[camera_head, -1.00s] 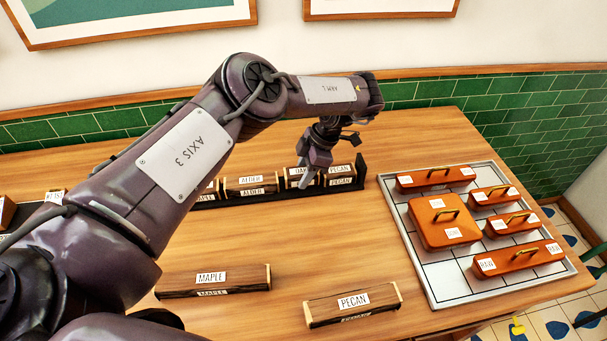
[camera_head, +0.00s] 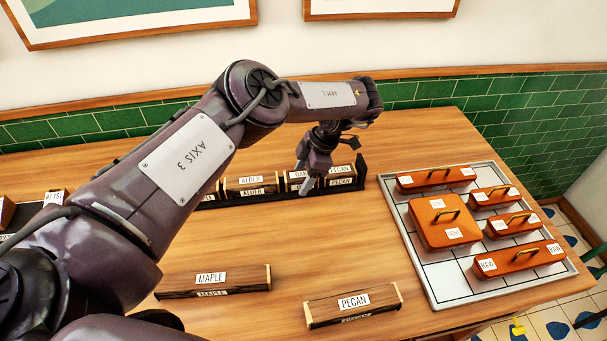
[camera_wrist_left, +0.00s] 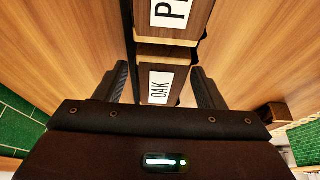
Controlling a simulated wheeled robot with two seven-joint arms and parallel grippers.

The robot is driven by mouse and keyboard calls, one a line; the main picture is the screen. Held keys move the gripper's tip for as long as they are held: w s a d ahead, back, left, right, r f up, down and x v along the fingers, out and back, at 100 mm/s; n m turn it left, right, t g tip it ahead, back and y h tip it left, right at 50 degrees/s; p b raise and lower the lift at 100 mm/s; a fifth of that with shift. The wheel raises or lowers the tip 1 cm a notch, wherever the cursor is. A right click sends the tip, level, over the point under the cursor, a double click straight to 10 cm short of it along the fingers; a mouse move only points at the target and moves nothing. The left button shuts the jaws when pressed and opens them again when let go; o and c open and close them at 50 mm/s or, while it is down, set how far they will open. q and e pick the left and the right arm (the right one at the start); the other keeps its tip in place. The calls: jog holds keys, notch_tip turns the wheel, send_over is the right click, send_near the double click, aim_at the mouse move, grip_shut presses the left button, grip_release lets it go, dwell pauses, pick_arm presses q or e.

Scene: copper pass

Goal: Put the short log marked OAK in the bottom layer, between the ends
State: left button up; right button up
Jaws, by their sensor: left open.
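The short log marked OAK (camera_head: 292,175) lies in a dark rack (camera_head: 361,172) towards the back of the table, partly hidden by my left gripper. In the left wrist view its OAK label (camera_wrist_left: 160,87) shows between my two spread fingers. My left gripper (camera_head: 304,186) is open and points down at the OAK log; I see no grip on it. Two more logs, MAPLE (camera_head: 212,281) and PECAN (camera_head: 352,304), lie apart on the front of the table. My right gripper is out of view.
An ALDER log (camera_head: 250,185) and another PECAN log (camera_head: 342,175) flank the OAK log in the rack. A pale gridded tray (camera_head: 440,285) with several orange handled blocks (camera_head: 447,222) stands on the right. The table between rack and front logs is clear.

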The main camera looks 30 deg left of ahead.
aim_at(304, 173)
pick_arm(q)
jog(key=shift+w+d+r, duration=0.1)
jog(key=shift+w+r, duration=0.1)
jog(key=shift+r, duration=0.3)
jog(key=v, duration=0.3)
jog(key=shift+r+b, duration=0.15)
jog(key=shift+b, duration=0.2)
jog(key=p+v, duration=0.3)
jog(key=shift+s+p, duration=0.15)
jog(key=shift+p, duration=0.2)
jog(key=shift+d+r+p, duration=0.1)
jog(key=shift+r+p, duration=0.1)
jog(key=shift+p, duration=0.4)
jog(key=shift+f, duration=0.1)
